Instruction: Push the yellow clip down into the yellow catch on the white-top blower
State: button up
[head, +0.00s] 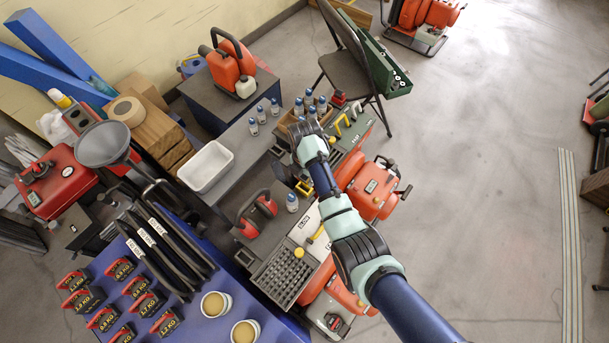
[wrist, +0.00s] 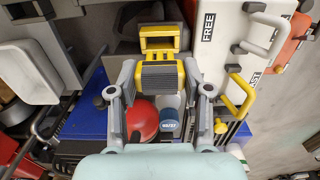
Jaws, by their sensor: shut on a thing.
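My gripper (wrist: 159,80) is shut on a yellow clip (wrist: 160,35) with a grey ribbed grip, seen between the two fingers in the wrist view. The clip's yellow frame stands out beyond the fingertips. In the head view, a yellow clip (head: 305,188) shows beside my forearm, near a bottle; my fingers are mostly hidden there. The white-top blower (head: 306,222) is just below it in the picture, and its white top also shows at the upper right of the wrist view (wrist: 232,50). A yellow looped part (wrist: 240,96) shows beside the blower; I cannot tell whether it is the catch.
A red ear-muff pair (head: 258,210) and a blue-capped bottle (head: 291,202) stand close to the clip. A white tray (head: 206,167) is to the left. A green-top blower (head: 348,140) and a chair (head: 348,65) stand beyond. Open floor (head: 480,150) lies to the right.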

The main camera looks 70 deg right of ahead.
aim_at(304, 183)
notch_tip(304, 183, down, 2)
jog(key=shift+f+b, duration=0.2)
jog(key=shift+b, duration=0.85)
jog(key=shift+f+b, duration=0.6)
jog(key=shift+f, duration=1.05)
jog(key=o, duration=1.1)
notch_tip(304, 183, up, 12)
jog(key=shift+r, duration=0.1)
